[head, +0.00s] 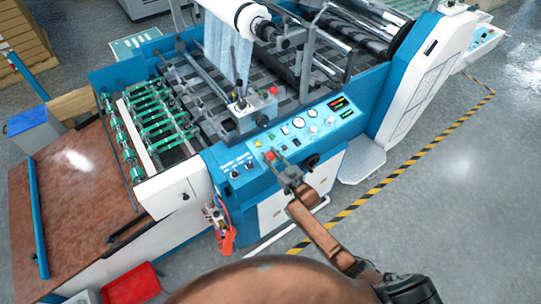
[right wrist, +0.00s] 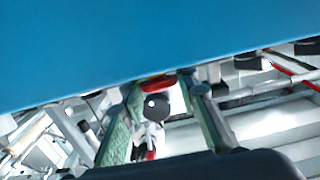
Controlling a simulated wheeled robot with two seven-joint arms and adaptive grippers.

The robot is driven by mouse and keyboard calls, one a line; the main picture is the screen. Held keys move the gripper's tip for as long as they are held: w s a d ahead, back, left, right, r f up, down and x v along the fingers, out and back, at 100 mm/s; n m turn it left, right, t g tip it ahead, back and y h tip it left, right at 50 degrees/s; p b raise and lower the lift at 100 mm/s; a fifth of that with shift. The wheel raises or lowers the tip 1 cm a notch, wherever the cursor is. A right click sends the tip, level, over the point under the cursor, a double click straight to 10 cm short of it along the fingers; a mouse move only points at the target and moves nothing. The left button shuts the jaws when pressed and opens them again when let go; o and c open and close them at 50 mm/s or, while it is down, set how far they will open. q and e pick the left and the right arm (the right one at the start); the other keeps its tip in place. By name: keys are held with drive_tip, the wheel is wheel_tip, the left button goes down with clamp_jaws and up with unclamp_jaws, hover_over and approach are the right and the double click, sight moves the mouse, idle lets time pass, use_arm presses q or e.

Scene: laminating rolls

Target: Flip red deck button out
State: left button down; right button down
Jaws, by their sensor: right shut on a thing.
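A red button (head: 270,155) sits at the front edge of the machine's blue control panel (head: 262,172). My right gripper (head: 276,161) reaches it from the front and is shut on it. In the right wrist view, the red button (right wrist: 157,82) shows as a short red strip between the two green-grey fingertips (right wrist: 158,88), against a blue surface. Its far side is hidden, and I cannot tell how far it stands out. Another red button (head: 273,90) sits on a small grey box on the deck, apart from the gripper. My left gripper is not in view.
A red-orange tool (head: 225,232) hangs at the machine's front left. The floor (head: 430,200) at right is clear.

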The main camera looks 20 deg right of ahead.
drive_tip(key=shift+r, duration=0.1)
drive_tip(key=shift+r+p, duration=0.6)
drive_tip(key=shift+p, duration=0.05)
drive_tip(key=c, duration=1.6)
unclamp_jaws()
drive_tip(key=shift+s+d, duration=0.1)
drive_tip(key=shift+s, duration=0.05)
